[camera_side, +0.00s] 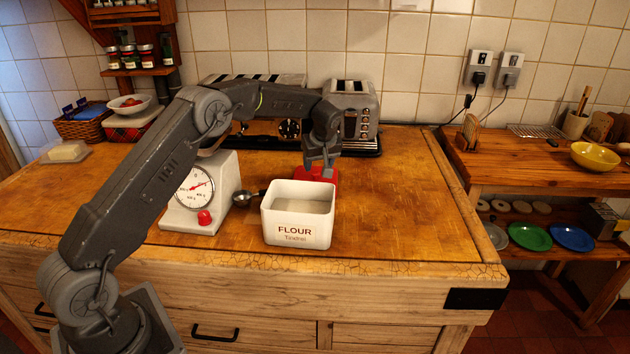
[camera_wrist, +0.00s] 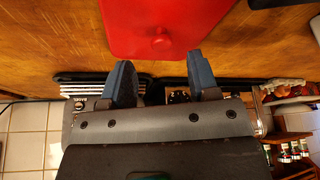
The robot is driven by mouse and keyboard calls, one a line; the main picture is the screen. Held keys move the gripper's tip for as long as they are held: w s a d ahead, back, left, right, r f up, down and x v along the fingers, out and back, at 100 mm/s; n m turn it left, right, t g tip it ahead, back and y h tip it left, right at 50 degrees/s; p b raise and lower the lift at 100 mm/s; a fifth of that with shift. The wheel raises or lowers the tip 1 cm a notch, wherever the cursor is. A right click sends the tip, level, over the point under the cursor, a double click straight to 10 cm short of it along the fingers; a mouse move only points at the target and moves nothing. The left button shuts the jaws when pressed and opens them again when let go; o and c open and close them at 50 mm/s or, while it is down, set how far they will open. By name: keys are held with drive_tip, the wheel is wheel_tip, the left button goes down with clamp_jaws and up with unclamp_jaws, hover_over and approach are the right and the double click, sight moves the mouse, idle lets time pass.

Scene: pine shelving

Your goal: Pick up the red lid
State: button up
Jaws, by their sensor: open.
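The red lid (camera_side: 318,174) lies on the wooden worktop behind the white flour tin (camera_side: 298,235), which hides its front part. In the wrist view the red lid (camera_wrist: 160,20) is at the top, with a small round red knob (camera_wrist: 161,41) on it. My gripper (camera_side: 321,170) is above the lid in the side view. In the wrist view my gripper (camera_wrist: 160,72) has its two blue-grey fingers apart, with nothing between them. The knob lies just beyond the fingertips, roughly centred on the gap.
A white kitchen scale (camera_side: 225,195) and a metal scoop (camera_side: 246,197) stand left of the tin. A toaster (camera_side: 355,115) is close behind my gripper. The worktop to the right (camera_side: 410,200) is clear.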

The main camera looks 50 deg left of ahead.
sight(315, 172)
drive_tip(key=x, duration=0.4)
drive_tip(key=shift+a+f, duration=0.15)
drive_tip(key=shift+a, duration=0.05)
drive_tip(key=c, duration=1)
